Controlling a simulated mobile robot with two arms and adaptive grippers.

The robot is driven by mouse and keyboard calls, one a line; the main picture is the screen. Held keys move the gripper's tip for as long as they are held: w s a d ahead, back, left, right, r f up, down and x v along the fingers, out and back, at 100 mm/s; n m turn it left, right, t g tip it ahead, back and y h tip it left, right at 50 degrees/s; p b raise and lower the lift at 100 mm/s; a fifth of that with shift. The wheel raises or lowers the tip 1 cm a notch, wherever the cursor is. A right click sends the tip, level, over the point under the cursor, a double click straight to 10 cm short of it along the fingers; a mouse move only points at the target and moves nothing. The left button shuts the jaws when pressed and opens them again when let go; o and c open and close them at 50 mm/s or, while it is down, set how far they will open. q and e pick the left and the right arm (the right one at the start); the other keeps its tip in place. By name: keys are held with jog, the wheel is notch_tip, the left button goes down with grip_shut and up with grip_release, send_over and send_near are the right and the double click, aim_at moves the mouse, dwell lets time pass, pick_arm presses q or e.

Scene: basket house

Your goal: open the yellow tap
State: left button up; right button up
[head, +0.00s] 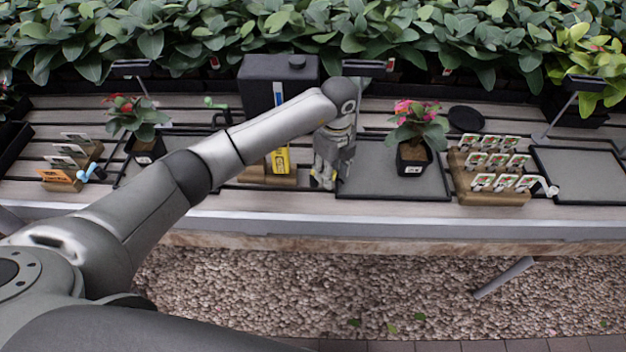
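Small yellow parts (329,183) show at the fingertips of my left gripper (323,177), low at the front of the bench. They look like the yellow tap, but the gripper hides most of it. The gripper points down at them. I cannot tell whether its fingers are around the tap or only beside it, or whether they are open or shut. My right gripper is not in view.
A yellow label (280,160) stands just left of the gripper, by a dark tank (262,82). A green tap (215,103) and a blue tap (91,168) are further left. A pink-flowered pot (414,157) and a wooden card holder (490,197) stand right.

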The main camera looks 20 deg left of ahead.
pick_arm(q)
jog(key=shift+w+d, duration=0.15)
jog(key=shift+w, duration=0.15)
jog(key=shift+r, duration=0.1)
jog(key=shift+s+p, duration=0.25)
jog(key=shift+p, duration=0.1)
notch_tip(320, 180, up, 7)
jog(key=p, duration=0.5)
